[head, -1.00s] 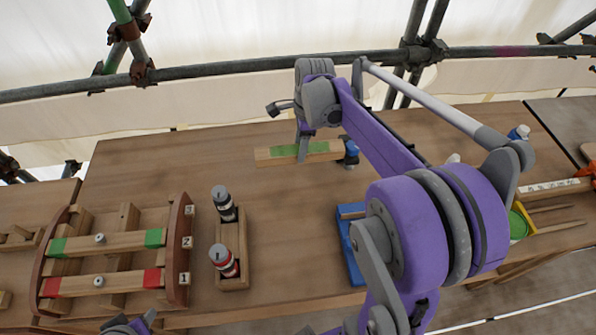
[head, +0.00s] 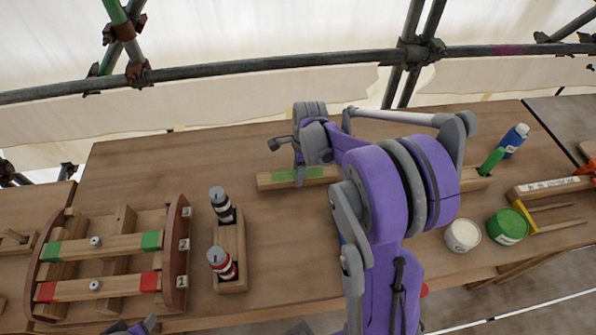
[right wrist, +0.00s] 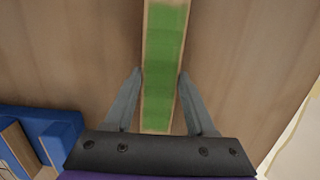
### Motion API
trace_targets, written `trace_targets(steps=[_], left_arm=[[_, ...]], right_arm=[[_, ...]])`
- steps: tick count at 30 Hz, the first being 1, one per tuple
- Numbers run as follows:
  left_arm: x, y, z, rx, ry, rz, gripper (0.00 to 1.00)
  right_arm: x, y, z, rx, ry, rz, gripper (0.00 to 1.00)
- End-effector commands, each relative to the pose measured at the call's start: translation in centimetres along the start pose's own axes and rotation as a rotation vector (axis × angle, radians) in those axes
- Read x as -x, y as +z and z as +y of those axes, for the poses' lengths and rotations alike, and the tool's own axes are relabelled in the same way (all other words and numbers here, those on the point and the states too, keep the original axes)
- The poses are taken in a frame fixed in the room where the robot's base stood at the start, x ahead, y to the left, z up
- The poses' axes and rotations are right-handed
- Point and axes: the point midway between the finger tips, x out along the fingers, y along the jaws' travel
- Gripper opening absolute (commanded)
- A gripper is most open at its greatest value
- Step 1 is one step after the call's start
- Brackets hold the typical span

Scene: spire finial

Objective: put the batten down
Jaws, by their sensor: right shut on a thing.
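The batten (head: 276,180) is a pale wooden bar with a green patch, lying crosswise near the middle of the bench in the head view. My arm hides its right part. My right gripper (head: 299,176) is around the batten at the green patch. In the right wrist view, the two grey fingers (right wrist: 159,78) are on either side of the green batten (right wrist: 165,40), shut on it. I cannot tell whether the batten touches the bench top. My left gripper is not in view; only a bit of my left arm shows at the lower edge.
A rack (head: 178,255) with two marked battens stands left, beside a wooden holder (head: 231,285) with two bottles. Blue blocks (right wrist: 50,130) show in the wrist view. The bench's back left is clear.

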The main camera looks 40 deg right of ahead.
Motion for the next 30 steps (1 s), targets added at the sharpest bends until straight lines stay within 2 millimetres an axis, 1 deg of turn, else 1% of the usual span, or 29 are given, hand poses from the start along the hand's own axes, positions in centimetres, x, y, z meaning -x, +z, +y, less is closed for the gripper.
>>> trace_targets(steps=[4,5,9,10,18,22,26,30], left_arm=[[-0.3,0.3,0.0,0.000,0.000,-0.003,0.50],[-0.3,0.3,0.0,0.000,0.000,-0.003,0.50],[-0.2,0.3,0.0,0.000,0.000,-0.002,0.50],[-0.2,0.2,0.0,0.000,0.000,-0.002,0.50],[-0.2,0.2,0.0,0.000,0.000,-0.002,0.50],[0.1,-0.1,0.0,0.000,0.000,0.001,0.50],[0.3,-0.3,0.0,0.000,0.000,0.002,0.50],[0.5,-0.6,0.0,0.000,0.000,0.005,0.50]], right_arm=[[-0.4,-0.1,0.0,0.000,0.001,0.000,0.00],[-0.4,-0.1,0.0,0.000,0.001,0.000,0.57],[-0.3,0.0,0.0,0.000,0.000,0.000,0.83],[-0.3,0.0,0.0,0.000,0.000,0.000,0.86],[-0.2,0.0,0.0,0.000,0.000,0.000,0.86],[0.7,0.0,0.0,-0.001,-0.001,0.000,0.86],[2.9,0.0,0.0,-0.002,-0.001,0.000,0.86],[6.0,0.0,0.0,0.000,-0.001,0.000,0.86]])
